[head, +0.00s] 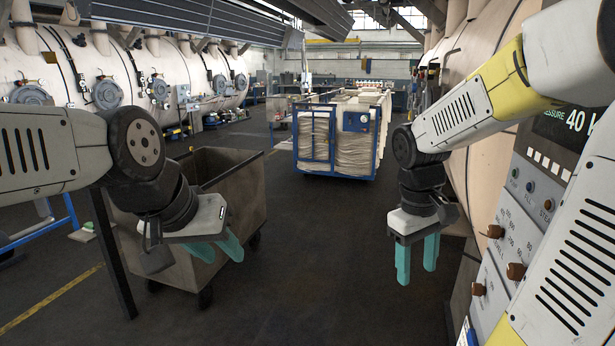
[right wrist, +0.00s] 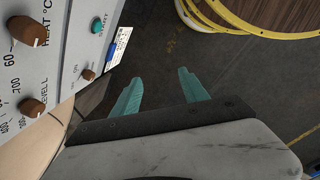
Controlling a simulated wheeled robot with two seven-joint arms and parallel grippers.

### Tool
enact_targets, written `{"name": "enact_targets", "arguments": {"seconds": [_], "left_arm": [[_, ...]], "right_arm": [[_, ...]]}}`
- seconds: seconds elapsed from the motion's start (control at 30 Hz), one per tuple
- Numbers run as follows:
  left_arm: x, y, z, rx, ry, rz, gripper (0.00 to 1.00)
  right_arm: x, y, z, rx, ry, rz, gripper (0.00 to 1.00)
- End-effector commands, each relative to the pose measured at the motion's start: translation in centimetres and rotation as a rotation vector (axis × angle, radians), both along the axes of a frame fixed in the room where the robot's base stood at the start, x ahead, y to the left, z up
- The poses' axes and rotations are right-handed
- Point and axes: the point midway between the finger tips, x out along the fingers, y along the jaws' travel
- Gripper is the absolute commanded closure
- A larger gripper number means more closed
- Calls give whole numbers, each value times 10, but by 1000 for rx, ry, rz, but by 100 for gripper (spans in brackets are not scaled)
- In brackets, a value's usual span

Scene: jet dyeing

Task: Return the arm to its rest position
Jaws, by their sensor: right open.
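My right gripper (head: 417,260) hangs with its teal fingers pointing down, apart and empty, just left of the control panel. Its fingers also show in the right wrist view (right wrist: 157,92), spread over bare dark floor. My left gripper (head: 217,247) is in front of the beige cart, its two teal fingers apart with nothing seen between them. The control panel (head: 520,215) at the right carries brown knobs, small buttons and a pressure display reading 40. In the right wrist view the panel (right wrist: 70,50) shows at upper left, not touched by the fingers.
A beige wheeled cart (head: 240,190) stands behind my left gripper. A blue-framed trolley (head: 335,140) with pale fabric stands in the aisle. Large dyeing vessels (head: 130,70) line the left. The dark floor (head: 320,250) between the grippers is clear.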

Motion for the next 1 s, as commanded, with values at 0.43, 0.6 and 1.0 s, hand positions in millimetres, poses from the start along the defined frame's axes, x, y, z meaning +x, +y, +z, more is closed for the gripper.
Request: {"name": "enact_targets", "arguments": {"seconds": [0.43,0.6,1.0], "left_arm": [[0,0,0,0,0,0,64],[0,0,0,0,0,0,64],[0,0,0,0,0,0,64]], "right_arm": [[-54,60,69,340,-432,-272,48],[-64,69,79,403,-501,-319,48],[-65,71,81,415,-512,-329,64]]}}
